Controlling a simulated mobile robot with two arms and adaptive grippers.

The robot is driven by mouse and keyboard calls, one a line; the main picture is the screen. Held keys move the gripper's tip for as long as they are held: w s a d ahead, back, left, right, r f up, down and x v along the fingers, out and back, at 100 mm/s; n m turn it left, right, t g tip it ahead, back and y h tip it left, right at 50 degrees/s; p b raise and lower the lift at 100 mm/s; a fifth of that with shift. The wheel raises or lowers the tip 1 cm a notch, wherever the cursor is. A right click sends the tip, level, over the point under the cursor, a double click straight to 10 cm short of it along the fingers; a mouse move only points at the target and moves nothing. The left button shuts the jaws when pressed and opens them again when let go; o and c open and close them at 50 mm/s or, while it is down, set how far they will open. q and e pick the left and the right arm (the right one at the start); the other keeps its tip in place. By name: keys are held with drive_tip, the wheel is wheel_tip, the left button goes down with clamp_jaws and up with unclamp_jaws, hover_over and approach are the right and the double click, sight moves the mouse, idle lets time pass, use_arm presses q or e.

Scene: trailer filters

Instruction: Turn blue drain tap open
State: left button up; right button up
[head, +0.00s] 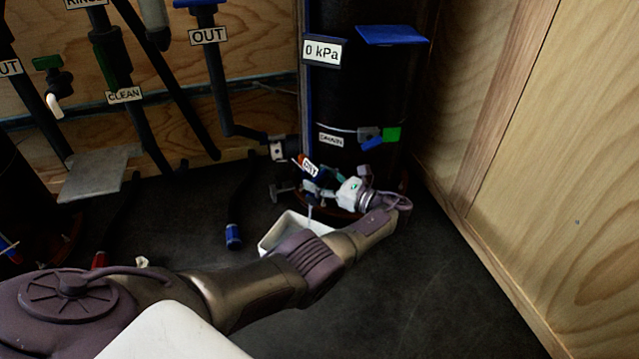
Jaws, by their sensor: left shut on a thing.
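The tall black filter housing (365,90) stands at the back, with a small "DRAIN" label (331,140) low on its front. My left arm reaches across from the lower left, and my left gripper (322,188) is at the foot of this housing. It is shut on what appears to be the blue drain tap (322,175), just beside the tilted "OUT" tag (310,168). The fingers hide most of the tap, so its handle angle cannot be told. A white tray (285,231) sits on the floor below, partly behind my arm. My right gripper is not in view.
A "0 kPa" sign (324,51) and a blue plate (392,34) are higher on the housing. A blue-and-green clip (380,136) is below them. A blue-ended hose (233,236) is to the left. Wooden walls (560,130) close the right; dark floor (440,290) is clear there.

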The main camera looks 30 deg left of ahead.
sight(319, 174)
use_arm(q)
drive_tip(key=shift+g, duration=0.4)
drive_tip(key=o, duration=1.2)
drive_tip(key=shift+a, duration=0.1)
drive_tip(key=shift+c, duration=0.2)
drive_tip(key=shift+r, duration=0.1)
wheel_tip(319, 174, up, 10)
drive_tip(key=shift+f, duration=0.1)
